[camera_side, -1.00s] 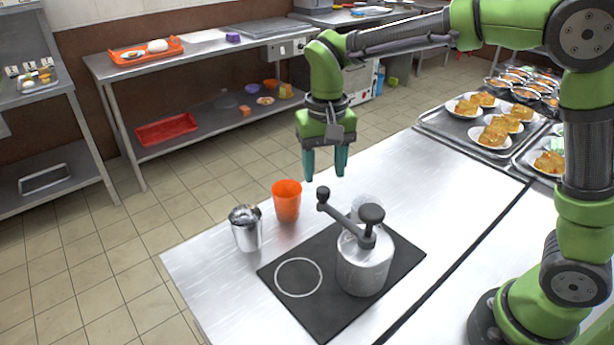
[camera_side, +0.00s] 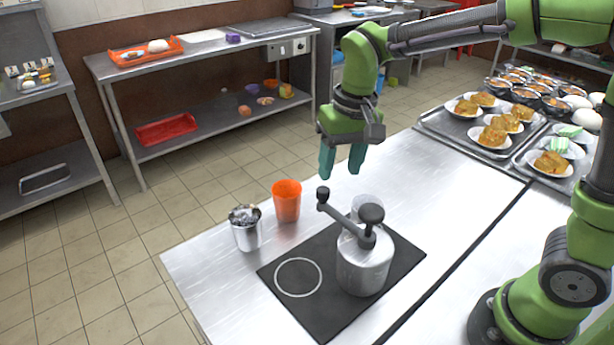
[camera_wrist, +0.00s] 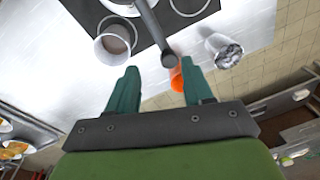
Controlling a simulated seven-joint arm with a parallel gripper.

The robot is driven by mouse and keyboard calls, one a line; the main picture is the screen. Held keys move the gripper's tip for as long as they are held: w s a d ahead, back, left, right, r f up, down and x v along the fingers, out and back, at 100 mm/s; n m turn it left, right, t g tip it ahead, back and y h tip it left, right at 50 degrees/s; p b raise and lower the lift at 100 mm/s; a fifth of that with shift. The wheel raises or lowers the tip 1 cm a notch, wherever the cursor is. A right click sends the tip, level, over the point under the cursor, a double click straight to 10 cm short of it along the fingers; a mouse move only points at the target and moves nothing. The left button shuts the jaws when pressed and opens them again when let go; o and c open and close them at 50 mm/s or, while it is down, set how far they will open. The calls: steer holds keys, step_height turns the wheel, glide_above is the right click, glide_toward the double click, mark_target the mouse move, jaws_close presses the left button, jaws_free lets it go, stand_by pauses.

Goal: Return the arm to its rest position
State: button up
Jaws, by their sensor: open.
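My gripper (camera_side: 342,160) hangs above the steel table (camera_side: 455,205), beyond the grinder and the orange cup, with its teal fingers apart and nothing between them. In the wrist view my gripper (camera_wrist: 160,85) shows two spread fingers. A metal grinder (camera_side: 364,262) with a dark crank handle stands on the black mat (camera_side: 318,318). An orange cup (camera_side: 287,202) stands left of it and shows partly behind a finger in the wrist view (camera_wrist: 176,80). A clear cup (camera_side: 362,203) is partly hidden behind the crank.
A metal cup (camera_side: 246,230) with shiny contents stands near the table's left edge. Trays (camera_side: 466,148) with plates of toast and several bowls lie at the right. A side bench (camera_side: 200,52) stands behind. The table's middle right is clear.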

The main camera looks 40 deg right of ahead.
steer(key=s+d+r+t, duration=0.2)
steer(key=s+d+t, duration=0.1)
steer(key=s, duration=0.3)
steer(key=s+d+r+t+y, duration=0.1)
steer(key=s+d+r+t, duration=0.1)
steer(key=s, duration=0.5)
steer(key=shift+s+d+m+t, duration=0.15)
steer(key=shift+d+m+t, duration=0.15)
steer(key=shift+d+t, duration=0.35)
